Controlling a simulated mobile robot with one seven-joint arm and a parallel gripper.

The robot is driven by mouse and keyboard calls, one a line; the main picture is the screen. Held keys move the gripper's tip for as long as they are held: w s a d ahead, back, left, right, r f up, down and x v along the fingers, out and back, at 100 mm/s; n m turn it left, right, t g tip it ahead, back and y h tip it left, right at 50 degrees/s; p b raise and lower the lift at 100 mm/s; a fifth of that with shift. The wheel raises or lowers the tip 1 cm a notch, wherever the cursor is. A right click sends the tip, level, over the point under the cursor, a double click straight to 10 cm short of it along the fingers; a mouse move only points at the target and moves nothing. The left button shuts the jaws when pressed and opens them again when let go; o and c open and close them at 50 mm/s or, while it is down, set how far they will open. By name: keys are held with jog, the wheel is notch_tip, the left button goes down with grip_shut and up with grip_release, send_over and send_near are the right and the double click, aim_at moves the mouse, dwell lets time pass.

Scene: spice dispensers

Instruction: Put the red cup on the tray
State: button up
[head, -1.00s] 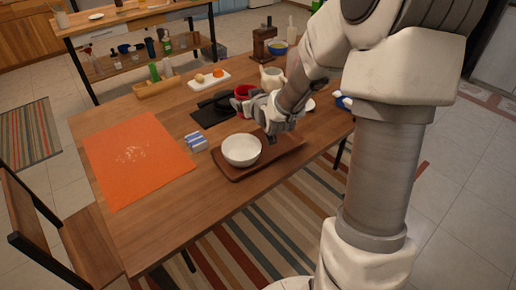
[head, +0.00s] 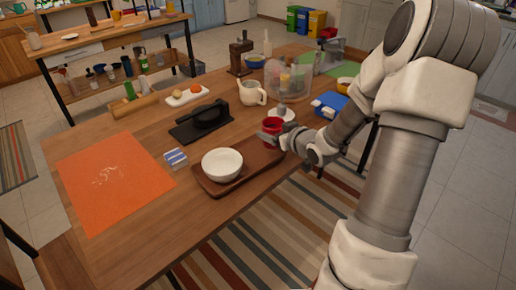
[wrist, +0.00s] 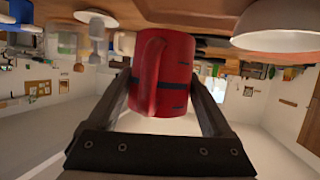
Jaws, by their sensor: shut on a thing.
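The red cup (head: 273,125) is at the far right end of the brown tray (head: 208,185) in the head view. My gripper (head: 268,137) is shut on the cup from the side. In the wrist view, which is upside down, the red cup (wrist: 172,72) sits between the two fingers, its handle facing the camera. It looks upright, with its base close to the wooden surface; I cannot tell whether it touches the tray. A white bowl (head: 222,164) stands on the tray left of the cup.
A black appliance (head: 203,117) lies behind the tray, and a cream jug (head: 252,93) and a clear-bowled machine (head: 288,82) stand beyond the cup. A blue-and-white box (head: 175,158) and an orange mat (head: 110,180) lie to the left. Tray space between bowl and cup is bare.

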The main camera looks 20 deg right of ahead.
jog(key=x, duration=0.2)
jog(key=b+x, duration=0.1)
jog(key=x, duration=0.1)
jog(key=f+x, duration=0.1)
jog(key=x, duration=0.1)
jog(key=shift+a+f, duration=0.25)
jog(key=shift+a, duration=0.1)
jog(key=shift+f+b, duration=0.8)
jog(key=shift+f, duration=1.05)
jog(key=shift+f, duration=0.2)
jog(key=o, duration=1.4)
jog(key=shift+r, duration=0.15)
jog(key=shift+s+r, duration=0.1)
jog(key=shift+r, duration=0.1)
jog(key=p+v, duration=0.2)
jog(key=v, duration=0.9)
jog(key=shift+s+p, duration=0.3)
jog(key=shift+s, duration=0.05)
